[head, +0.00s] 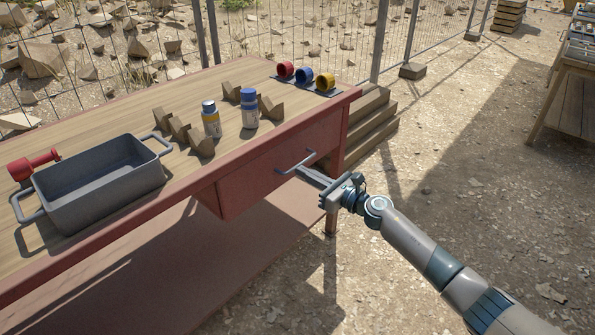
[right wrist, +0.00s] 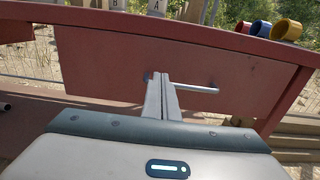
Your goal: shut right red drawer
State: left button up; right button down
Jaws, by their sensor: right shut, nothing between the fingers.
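The red drawer (head: 262,172) is under the right end of the workbench, and its front fills the middle of the right wrist view (right wrist: 110,60). Its front sits close beneath the tabletop edge; no open interior shows. A grey bar handle (head: 296,163) is on the front; it also shows in the right wrist view (right wrist: 198,89). My right gripper (head: 303,171) is shut and empty, its fingertips at the handle and pointing at the drawer front. The fingers hide part of the handle, and I cannot tell whether they touch it. My left gripper is not in view.
On the workbench (head: 105,110) are a grey bin (head: 100,195), a red tool (head: 33,165), two bottles (head: 249,110), wooden blocks (head: 198,141) and red, blue and yellow cups (head: 305,75). Wooden steps (head: 370,125) stand behind the bench's right end. Open gravel lies to the right.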

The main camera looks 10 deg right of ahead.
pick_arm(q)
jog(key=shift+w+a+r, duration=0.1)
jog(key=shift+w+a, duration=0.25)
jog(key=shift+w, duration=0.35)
pick_arm(e)
jog(key=v, duration=0.7)
jog(key=shift+d+f, duration=0.15)
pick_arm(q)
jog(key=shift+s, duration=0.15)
pick_arm(e)
jog(key=shift+s, duration=0.1)
